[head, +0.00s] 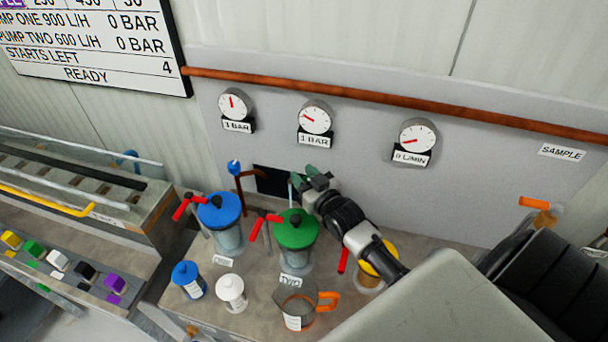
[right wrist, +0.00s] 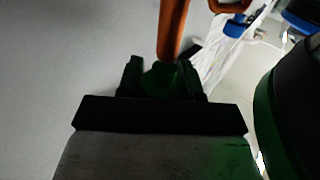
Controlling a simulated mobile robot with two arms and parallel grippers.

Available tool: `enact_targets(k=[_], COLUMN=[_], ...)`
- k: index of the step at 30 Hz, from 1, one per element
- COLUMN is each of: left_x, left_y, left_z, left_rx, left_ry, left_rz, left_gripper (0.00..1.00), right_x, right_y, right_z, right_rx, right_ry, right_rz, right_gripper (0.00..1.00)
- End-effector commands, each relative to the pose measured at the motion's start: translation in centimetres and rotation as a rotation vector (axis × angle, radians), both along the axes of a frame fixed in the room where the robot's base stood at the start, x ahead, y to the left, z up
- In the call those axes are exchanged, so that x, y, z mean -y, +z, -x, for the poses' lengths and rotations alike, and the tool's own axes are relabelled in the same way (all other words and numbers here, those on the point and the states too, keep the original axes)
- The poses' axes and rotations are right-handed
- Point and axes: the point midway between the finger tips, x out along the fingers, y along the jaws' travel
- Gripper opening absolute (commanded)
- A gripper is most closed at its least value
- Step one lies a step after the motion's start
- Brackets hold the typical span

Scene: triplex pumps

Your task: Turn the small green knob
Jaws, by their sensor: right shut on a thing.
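The small green knob (head: 310,169) is at the wall end behind the green-lidded vessel (head: 297,230), mostly hidden by my right gripper (head: 308,177). My right arm reaches in from the lower right over that vessel. In the right wrist view, the dark green knob (right wrist: 160,77) sits between the two black fingers of my right gripper (right wrist: 160,82), which are shut on it. That view is dark, so the knob's turn angle cannot be told. My left gripper is not in view.
A blue-lidded vessel (head: 221,212) and a yellow-lidded one (head: 378,260) stand either side. A jug with an orange handle (head: 299,302), a white bottle (head: 231,293) and a blue-capped bottle (head: 188,280) stand in front. Gauges (head: 316,119) and a copper pipe (head: 380,98) are on the wall.

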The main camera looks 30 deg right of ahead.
Motion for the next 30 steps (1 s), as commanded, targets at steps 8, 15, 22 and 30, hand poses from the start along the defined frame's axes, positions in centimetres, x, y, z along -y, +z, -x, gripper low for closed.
enact_targets(k=[8,15,22,30], left_x=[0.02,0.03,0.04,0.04], left_y=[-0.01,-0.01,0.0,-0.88], left_z=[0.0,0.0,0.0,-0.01], left_rx=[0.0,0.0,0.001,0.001], left_ry=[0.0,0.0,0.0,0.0], left_rz=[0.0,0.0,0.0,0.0], left_gripper=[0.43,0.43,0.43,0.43], right_x=[0.02,0.01,0.0,-0.01], right_y=[0.15,0.1,0.07,-0.13], right_z=[-0.05,-0.03,-0.02,-0.02], right_rx=[0.005,0.003,0.002,0.003], right_ry=[0.001,0.001,0.001,0.052], right_rz=[0.0,0.0,0.0,0.006], right_gripper=[0.49,0.61,0.61,0.61])
